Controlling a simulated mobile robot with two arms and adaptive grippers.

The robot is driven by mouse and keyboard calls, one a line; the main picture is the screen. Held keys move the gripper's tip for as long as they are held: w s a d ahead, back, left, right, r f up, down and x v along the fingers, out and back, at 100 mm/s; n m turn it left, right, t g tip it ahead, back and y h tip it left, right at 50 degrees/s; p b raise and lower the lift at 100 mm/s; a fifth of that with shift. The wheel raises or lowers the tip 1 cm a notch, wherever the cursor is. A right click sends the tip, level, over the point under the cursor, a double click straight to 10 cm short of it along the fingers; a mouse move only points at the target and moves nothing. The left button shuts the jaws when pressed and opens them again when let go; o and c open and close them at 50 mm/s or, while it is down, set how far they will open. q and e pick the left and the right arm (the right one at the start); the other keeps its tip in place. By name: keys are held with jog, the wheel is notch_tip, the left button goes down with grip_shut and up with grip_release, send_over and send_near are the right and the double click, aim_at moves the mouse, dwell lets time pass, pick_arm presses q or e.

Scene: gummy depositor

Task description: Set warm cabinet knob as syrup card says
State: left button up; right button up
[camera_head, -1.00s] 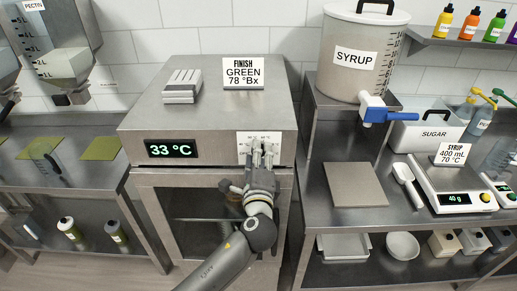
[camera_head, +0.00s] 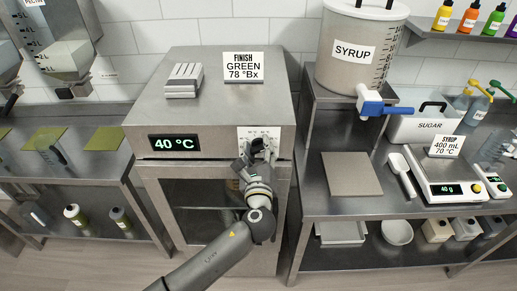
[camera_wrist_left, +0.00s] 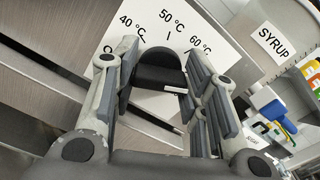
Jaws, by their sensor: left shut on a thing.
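The warm cabinet (camera_head: 215,110) is a steel box whose display (camera_head: 174,143) reads 40 °C. Its black knob (camera_wrist_left: 160,72) sits on a white dial plate (camera_wrist_left: 213,42) with 40, 50 and 60 °C marks visible in the left wrist view; other marks are hidden. A short white line shows on the knob's lower right. My left gripper (camera_head: 257,152) is shut on the knob, one finger on each side. The syrup card (camera_head: 445,146) reads "SYRUP 400 mL 70 °C" and stands by the scale on the right table. My right gripper is not in view.
A "FINISH GREEN 78 °Bx" card (camera_head: 244,67) and a ribbed block (camera_head: 184,81) are on the cabinet top. The syrup tank (camera_head: 357,50) with a blue tap (camera_head: 370,101) stands to the right. A flat plate (camera_head: 351,174) and a white scoop (camera_head: 402,173) lie on the right table.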

pick_arm(q)
jog(key=shift+f+m, duration=0.15)
jog(key=shift+m, duration=0.25)
jog(key=o, duration=1)
jog(key=s, duration=1.2)
